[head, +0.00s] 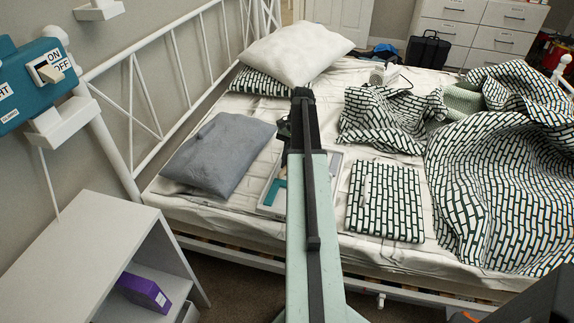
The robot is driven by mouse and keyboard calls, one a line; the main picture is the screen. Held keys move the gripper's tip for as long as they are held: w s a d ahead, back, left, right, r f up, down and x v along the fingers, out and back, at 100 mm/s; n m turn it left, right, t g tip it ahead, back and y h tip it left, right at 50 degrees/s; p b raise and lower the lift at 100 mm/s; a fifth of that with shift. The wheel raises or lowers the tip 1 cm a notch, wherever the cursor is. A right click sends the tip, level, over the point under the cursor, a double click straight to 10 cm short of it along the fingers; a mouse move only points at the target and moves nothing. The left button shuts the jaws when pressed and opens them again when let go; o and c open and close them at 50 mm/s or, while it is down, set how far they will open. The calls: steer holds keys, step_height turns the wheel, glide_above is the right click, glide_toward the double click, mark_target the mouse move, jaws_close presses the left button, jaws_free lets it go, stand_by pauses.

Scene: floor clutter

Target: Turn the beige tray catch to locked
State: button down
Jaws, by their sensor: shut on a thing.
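A pale tray (262,208) lies on the bed, partly behind my arm, with its right part showing on the other side. A teal piece lies at its left part. I cannot make out a beige catch on this tray; my arm hides its middle. My gripper (284,131) shows only as a small dark part at the far end of the arm, above the tray's far side. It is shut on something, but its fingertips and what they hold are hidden.
A grey cushion (218,155) lies left of the tray, a folded patterned cloth (385,202) right of it. A rumpled patterned blanket (490,190) covers the bed's right side. A teal switch box (35,85) with a beige ON/OFF lever and a white shelf (95,245) stand at left.

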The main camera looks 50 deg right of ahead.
steer(key=shift+w+n+g, duration=0.1)
steer(key=shift+n+g, duration=0.2)
steer(key=shift+n, duration=0.5)
steer(key=c, duration=1.4)
jaws_free()
steer(key=shift+c, duration=0.2)
steer(key=shift+r, duration=0.1)
steer(key=p+v, duration=0.7)
steer(key=v, duration=0.1)
steer(key=shift+a, duration=0.15)
